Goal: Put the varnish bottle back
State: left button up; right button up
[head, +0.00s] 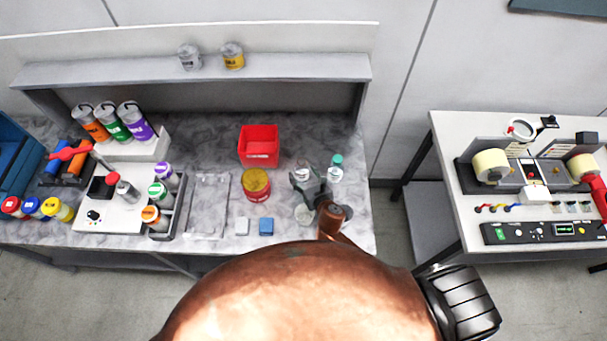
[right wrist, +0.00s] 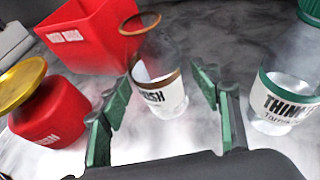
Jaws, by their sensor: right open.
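The varnish bottle (right wrist: 160,97) is clear, with a brown ring at its top and a white label ending in "ISH". In the right wrist view it is upright between the spread fingers of my right gripper (right wrist: 158,112), with gaps at both sides. In the head view my right gripper (head: 308,186) is over the bench's right part, and the bottle's pale body (head: 301,173) is partly hidden by it. The thinner bottle (right wrist: 285,105) with a green cap stands just right of it, also in the head view (head: 335,173). My left gripper is out of view.
A red can with a yellow lid (head: 257,187) and a red bin (head: 259,146) are left of the gripper. A pale round piece (head: 303,213) lies in front. Blue and white blocks (head: 266,226) lie front left. A shelf (head: 190,69) spans the back.

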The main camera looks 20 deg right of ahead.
jog(key=shift+r, duration=0.1)
jog(key=shift+s+r, duration=0.1)
jog(key=shift+s, duration=0.1)
jog(key=v, duration=1.1)
jog(key=shift+s, duration=0.25)
